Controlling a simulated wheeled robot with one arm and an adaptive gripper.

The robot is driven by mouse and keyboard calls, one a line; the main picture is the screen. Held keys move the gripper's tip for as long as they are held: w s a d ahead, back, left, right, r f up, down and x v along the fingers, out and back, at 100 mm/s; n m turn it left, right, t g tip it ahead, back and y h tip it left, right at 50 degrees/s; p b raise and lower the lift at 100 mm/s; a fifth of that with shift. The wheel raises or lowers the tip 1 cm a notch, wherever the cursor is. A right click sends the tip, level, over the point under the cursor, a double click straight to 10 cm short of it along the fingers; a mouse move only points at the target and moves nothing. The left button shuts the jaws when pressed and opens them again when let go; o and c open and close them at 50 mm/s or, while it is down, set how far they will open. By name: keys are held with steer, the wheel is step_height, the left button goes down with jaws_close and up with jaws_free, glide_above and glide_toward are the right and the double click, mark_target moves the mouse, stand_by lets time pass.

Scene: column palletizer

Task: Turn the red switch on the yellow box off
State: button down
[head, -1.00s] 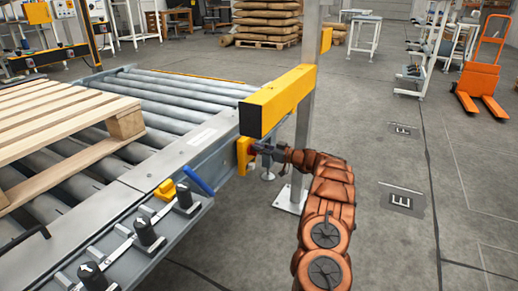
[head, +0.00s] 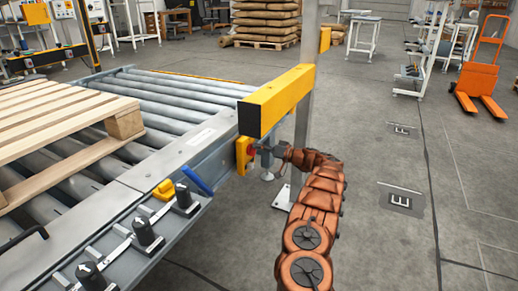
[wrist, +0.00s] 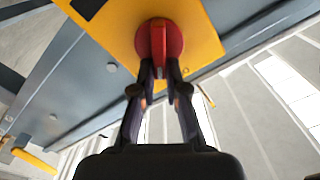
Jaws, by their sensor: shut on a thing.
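The yellow box (head: 240,158) is mounted on the side of the roller conveyor, below a long yellow beam. In the wrist view the yellow box (wrist: 113,22) fills the top middle, with the round red switch (wrist: 174,39) on its face. The switch's raised grip bar stands upright in that picture. My gripper (wrist: 160,68) has its two fingers closed in on the lower end of the bar, one on each side. In the head view the red switch (head: 251,149) shows partly beside my gripper (head: 260,150).
The yellow beam (head: 277,100) sits just above the box, by a grey post (head: 308,60). The roller conveyor (head: 180,90) with a wooden pallet (head: 60,115) lies to the left. Open floor lies to the right, with an orange pallet truck (head: 480,78) farther back.

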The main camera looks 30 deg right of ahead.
steer(key=m, duration=0.3)
steer(key=f+m, duration=0.1)
steer(key=m, duration=0.3)
steer(key=m+p, duration=0.1)
steer(key=m, duration=0.3)
steer(key=shift+w+d+f, duration=0.2)
steer(key=shift+d+f, duration=0.15)
steer(key=shift+f, duration=0.05)
steer(key=c, duration=1.2)
jaws_free()
steer(key=v, duration=1.2)
